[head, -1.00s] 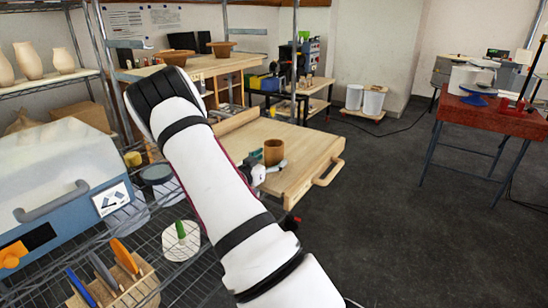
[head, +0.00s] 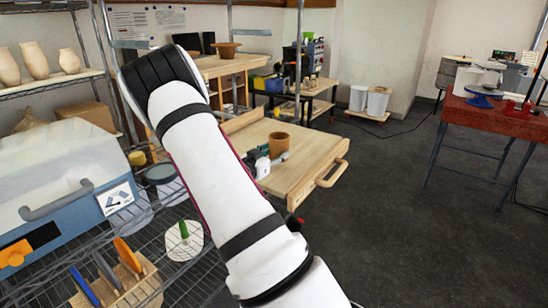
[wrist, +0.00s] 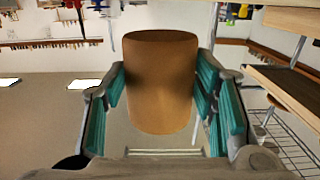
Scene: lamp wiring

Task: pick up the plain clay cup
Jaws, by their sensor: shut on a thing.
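The plain clay cup (head: 279,143) is brown and shows in the head view over the light wooden board (head: 300,178). In the wrist view the cup (wrist: 160,85) fills the middle, between the teal finger pads. My gripper (wrist: 160,100) is shut on its sides. In the head view my gripper (head: 267,156) is small and partly hidden by my arm. The cup looks raised a little off the board, though the gap under it is hard to see.
A wire shelf at left holds a blue-grey box (head: 70,185), a wooden rack of tools (head: 120,285) and pale vases (head: 35,62). A red table (head: 495,117) stands at right. White bins (head: 368,102) stand at the back. The dark floor between is clear.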

